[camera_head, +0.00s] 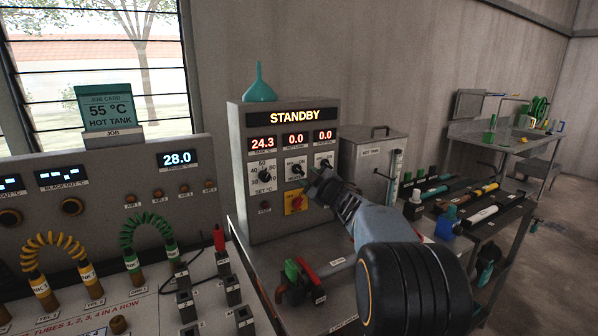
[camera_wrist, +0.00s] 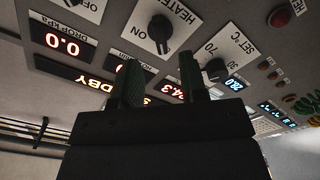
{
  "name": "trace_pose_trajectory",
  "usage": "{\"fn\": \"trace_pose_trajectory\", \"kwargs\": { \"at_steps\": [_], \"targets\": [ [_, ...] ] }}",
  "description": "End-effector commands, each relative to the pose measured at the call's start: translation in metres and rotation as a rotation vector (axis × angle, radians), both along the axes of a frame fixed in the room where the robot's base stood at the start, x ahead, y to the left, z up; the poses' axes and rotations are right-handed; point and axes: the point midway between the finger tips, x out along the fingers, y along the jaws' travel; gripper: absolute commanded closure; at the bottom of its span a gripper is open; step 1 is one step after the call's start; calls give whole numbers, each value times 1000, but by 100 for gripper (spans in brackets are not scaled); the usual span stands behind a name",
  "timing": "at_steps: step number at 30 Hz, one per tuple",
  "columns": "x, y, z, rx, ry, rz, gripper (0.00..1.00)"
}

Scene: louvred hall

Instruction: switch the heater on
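The control panel (camera_head: 237,190) shows STANDBY, 24.3, 0.0 and 0.0. Its black heater knob (camera_head: 297,169) is the middle one of three in a row; in the wrist view, this knob (camera_wrist: 160,32) sits by an ON label, and I cannot tell its setting for sure. The set-temperature dial (camera_head: 264,175) is to its left. My gripper (camera_head: 314,184) is close in front of the panel, low and right of the heater knob. In the wrist view, my gripper (camera_wrist: 160,78) has its two fingers apart with nothing between them; the knob lies beyond the tips.
A red switch on a yellow plate (camera_head: 296,202) is just below the gripper. A green funnel (camera_head: 259,88) stands on the panel. A grey tank (camera_head: 372,160) is to the right. Red and green valve handles (camera_head: 300,275) rise from the bench in front.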

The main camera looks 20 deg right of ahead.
Motion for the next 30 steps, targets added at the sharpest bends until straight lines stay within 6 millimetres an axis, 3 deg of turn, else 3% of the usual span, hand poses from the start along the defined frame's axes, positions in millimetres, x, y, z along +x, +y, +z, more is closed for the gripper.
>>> {"fn": "trace_pose_trajectory", "kwargs": {
  "at_steps": [10, 22, 30],
  "targets": [
    [50, 6, 1, 1, 1, -1, 61],
    [51, 6, 0, 0, 0, -1, 61],
    [51, 6, 0, 0, 0, -1, 86]
  ]
}}
